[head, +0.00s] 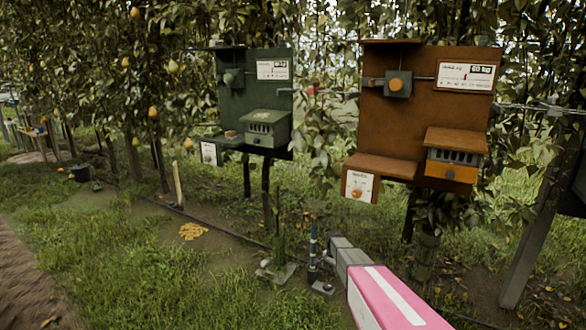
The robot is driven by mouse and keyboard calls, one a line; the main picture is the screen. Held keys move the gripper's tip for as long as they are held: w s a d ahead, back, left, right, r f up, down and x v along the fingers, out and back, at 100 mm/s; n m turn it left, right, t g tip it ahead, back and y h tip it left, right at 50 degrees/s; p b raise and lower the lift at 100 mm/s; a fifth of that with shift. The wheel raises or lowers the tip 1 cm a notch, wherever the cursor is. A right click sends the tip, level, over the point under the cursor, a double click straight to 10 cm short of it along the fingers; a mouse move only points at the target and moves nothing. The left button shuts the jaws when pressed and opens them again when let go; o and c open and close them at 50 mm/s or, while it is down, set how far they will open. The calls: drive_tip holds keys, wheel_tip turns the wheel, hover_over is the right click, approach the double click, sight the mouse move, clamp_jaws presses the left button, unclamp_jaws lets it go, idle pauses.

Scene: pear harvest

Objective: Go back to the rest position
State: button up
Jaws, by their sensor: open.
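My arm reaches in from the bottom right, with a pink link marked by a white stripe and grey blocks beyond it. My gripper (328,257) is at the far end of the grey blocks, small and dark against the ground. It is open, and I see nothing held in it. It is low, in front of and below the two boards, apart from both. Its fingertips are hard to make out against the blue-black upright pipe (313,245) beside it.
A brown board (425,120) with shelf and orange-fronted box stands at right; a green board (235,105) stands left of it. A wooden post (535,230) is at far right. Pears (173,67) hang at left. Open grass (130,265) lies at lower left.

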drive_tip(key=s+r+n, duration=0.3)
drive_tip(key=s+r, duration=0.5)
drive_tip(key=s, duration=0.3)
drive_tip(key=s+a+r+n, duration=0.1)
drive_tip(key=s+r+n, duration=0.2)
drive_tip(key=s+r, duration=0.5)
drive_tip(key=s+r+n, duration=0.4)
drive_tip(key=s+r, duration=0.4)
drive_tip(key=s, duration=0.8)
drive_tip(key=shift+a, duration=0.2)
